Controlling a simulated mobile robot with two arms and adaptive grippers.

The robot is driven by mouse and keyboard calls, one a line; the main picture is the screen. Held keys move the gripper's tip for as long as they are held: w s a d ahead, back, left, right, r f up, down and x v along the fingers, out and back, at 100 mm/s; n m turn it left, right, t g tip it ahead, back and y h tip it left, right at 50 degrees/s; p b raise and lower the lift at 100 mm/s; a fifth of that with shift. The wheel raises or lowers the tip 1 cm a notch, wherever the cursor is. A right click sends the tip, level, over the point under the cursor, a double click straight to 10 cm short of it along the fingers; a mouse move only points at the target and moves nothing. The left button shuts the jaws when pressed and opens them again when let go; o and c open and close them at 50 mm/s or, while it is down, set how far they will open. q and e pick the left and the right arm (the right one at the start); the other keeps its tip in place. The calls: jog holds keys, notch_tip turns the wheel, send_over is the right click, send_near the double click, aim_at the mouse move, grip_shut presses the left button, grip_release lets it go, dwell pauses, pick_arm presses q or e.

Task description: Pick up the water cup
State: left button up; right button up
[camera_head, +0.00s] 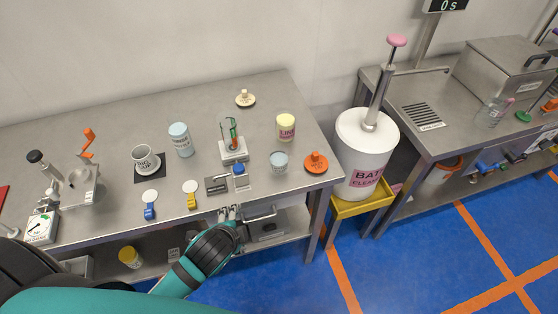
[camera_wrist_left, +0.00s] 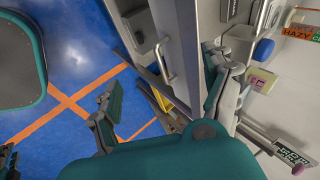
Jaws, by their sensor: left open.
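A small pale cup with bluish contents, which looks like the water cup (camera_head: 279,161), stands upright on the steel bench (camera_head: 105,126) near its front right part. My left gripper (camera_head: 229,212) is at the bench's front edge, to the left of this cup and nearer to me, not touching it. In the left wrist view the left gripper (camera_wrist_left: 162,92) is open, its two fingers wide apart with nothing between them. I cannot make out the water cup in the left wrist view.
A drawer handle (camera_wrist_left: 163,62) is near the gripper.

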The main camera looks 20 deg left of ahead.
pick_arm(q)
jog(key=w+r+m+t, duration=0.45)
jog(key=w+m, duration=0.25)
jog(key=m, duration=0.4)
jog(key=m+t+h, duration=0.2)
jog(key=m+h, duration=0.2)
jog(key=m, duration=1.1)
send_near(274, 165)
jog(key=shift+w+d+f, duration=0.35)
jog(key=shift+f, duration=0.15)
jog(key=p+x, duration=0.1)
jog(key=x, duration=0.5)
jog(key=shift+w+d, duration=0.1)
jog(key=shift+w, duration=0.3)
jog(key=shift+w+p, duration=0.3)
jog(key=shift+p, duration=0.05)
jog(key=shift+p+x, duration=0.35)
jog(key=shift+x, duration=2)
jog(key=shift+a+r, duration=0.2)
jog(key=shift+r, duration=0.05)
jog(key=shift+c, duration=0.6)
jog(key=c, duration=1.2)
